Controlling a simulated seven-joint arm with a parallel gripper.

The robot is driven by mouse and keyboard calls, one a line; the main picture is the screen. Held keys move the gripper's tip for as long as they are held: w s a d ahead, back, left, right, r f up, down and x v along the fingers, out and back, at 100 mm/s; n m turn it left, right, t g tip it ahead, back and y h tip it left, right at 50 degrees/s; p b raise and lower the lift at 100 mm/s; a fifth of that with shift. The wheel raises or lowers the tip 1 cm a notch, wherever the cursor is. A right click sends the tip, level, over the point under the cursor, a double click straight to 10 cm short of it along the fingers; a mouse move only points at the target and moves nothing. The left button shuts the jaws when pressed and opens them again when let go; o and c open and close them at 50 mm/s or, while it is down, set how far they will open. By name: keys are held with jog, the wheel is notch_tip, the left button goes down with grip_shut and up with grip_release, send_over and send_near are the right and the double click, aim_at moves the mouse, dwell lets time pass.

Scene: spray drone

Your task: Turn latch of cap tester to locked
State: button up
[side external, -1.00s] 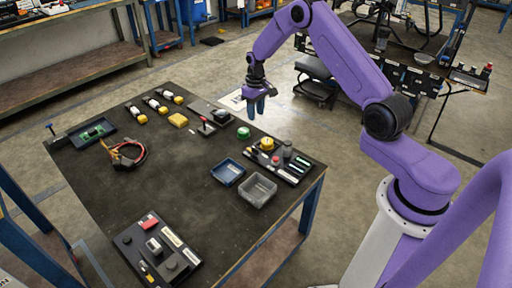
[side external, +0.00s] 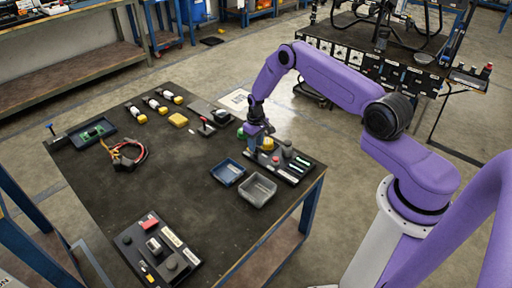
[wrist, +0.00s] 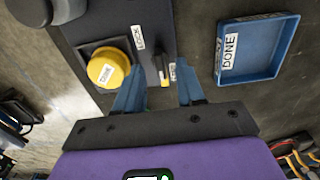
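The cap tester (side external: 295,172) is a dark board near the table's right edge. In the wrist view, a yellow cap (wrist: 106,69) sits in its square seat, left of my fingers. The latch (wrist: 159,66) is a small dark lever beside a yellow mark, between a white label reading LOCK and another label I cannot read clearly. My gripper (wrist: 158,80) is open, with one blue finger on each side of the latch in the picture. I cannot tell whether the fingers touch it. In the side view my gripper (side external: 255,146) is low at the tester's left end and partly hides it.
A blue tray (wrist: 270,74) labelled DONE lies right of the tester in the wrist view. A grey bin (side external: 258,188) stands close by. A green button (side external: 241,132) is behind my gripper. The table's middle (side external: 165,190) is clear.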

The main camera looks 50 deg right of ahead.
jog(key=shift+f, duration=1.15)
grip_shut()
